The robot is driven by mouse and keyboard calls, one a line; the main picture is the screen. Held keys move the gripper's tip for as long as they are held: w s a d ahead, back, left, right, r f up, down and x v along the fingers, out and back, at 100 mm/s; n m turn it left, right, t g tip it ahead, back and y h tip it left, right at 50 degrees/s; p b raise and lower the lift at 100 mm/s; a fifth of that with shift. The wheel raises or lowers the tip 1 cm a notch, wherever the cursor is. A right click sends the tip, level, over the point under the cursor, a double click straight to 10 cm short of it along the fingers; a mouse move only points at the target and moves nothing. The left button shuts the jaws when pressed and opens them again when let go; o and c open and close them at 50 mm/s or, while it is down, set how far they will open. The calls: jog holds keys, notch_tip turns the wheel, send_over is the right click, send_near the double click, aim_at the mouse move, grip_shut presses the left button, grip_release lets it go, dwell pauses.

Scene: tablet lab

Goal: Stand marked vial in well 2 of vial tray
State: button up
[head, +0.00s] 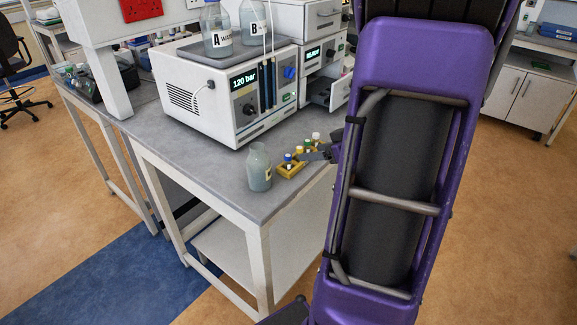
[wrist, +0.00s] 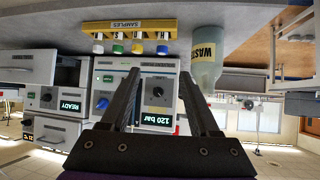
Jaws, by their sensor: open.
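The yellow vial tray (head: 290,170) stands near the front corner of the grey bench. In the upside-down wrist view, the tray (wrist: 128,28) is labelled SAMPLES. It holds a row of vials: a white-capped vial (wrist: 98,47), a green-capped vial (wrist: 118,48), a yellow-capped vial (wrist: 137,47) and a blue-capped vial (wrist: 162,49). I cannot tell which vial is marked or read any well numbers. My gripper (wrist: 160,76) is open with nothing between its fingers. In the head view, my gripper (head: 318,154) is beside the tray, partly hidden by my arm.
A WASTE bottle (head: 259,170) stands close beside the tray; it also shows in the wrist view (wrist: 207,60). A white instrument reading 120 bar (head: 225,92) stands behind, with bottles A (head: 216,38) and B (head: 253,25) on top.

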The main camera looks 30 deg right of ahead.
aim_at(290, 157)
jog(key=b+x, duration=0.1)
jog(key=x, duration=0.6)
jog(key=shift+w+f+b, duration=0.15)
jog(key=shift+w+b, duration=0.05)
jog(key=shift+b, duration=0.15)
jog(key=b+x, duration=0.1)
jog(key=x, duration=0.4)
jog(key=shift+a+f+b, duration=0.2)
jog(key=shift+f+b, duration=0.05)
jog(key=shift+b, duration=0.1)
jog(key=shift+s+r, duration=0.1)
grip_shut()
